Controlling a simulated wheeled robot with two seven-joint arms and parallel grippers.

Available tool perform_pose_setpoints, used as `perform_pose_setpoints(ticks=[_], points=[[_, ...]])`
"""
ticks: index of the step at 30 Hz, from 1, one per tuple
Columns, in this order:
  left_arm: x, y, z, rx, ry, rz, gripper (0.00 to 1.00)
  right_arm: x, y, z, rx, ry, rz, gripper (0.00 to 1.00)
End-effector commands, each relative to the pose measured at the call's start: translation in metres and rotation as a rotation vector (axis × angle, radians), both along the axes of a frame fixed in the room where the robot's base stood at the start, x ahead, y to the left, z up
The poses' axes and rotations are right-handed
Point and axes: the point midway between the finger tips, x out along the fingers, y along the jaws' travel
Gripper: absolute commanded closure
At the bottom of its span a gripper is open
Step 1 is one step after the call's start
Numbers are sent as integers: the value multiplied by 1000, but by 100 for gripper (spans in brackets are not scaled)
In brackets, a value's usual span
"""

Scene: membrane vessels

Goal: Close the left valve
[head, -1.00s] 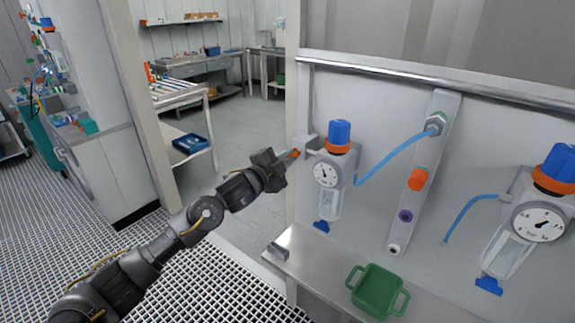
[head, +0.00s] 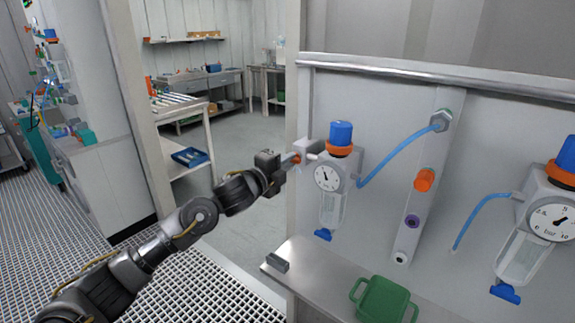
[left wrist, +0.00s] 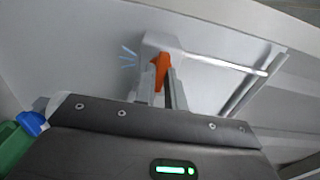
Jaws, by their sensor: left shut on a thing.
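The left valve is a grey block (head: 311,146) on the left side of the left filter unit, with a small orange handle (head: 297,159). My left gripper (head: 287,162) reaches it from the left and is shut on the orange handle. In the left wrist view, the orange handle (left wrist: 161,66) stands between the two fingers, in front of the pale valve body (left wrist: 160,42). The left filter unit has a blue knob (head: 341,133), an orange ring and a round gauge (head: 327,178). My right gripper is not in view.
A steel shelf (head: 325,270) below the panel holds a green tray (head: 383,300). A second filter unit with a gauge (head: 552,222) hangs at the right. An orange knob (head: 424,180) sits on the manifold between them. A doorway with free floor (head: 238,150) lies at the left.

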Motion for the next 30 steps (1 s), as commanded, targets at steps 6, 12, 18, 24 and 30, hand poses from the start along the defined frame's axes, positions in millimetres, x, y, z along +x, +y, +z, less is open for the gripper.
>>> perform_pose_setpoints(ticks=[6, 12, 18, 24, 30], points=[[0, 0, -1, 5, -1, 0, 100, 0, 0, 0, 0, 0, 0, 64], [0, 0, -1, 4, -1, 0, 79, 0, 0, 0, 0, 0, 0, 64], [0, 0, -1, 3, -1, 0, 66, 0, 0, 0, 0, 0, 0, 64], [-1, 1, -1, 2, 0, 0, 66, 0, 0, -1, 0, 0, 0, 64], [-20, 15, -3, 2, -2, -1, 66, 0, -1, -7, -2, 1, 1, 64]])
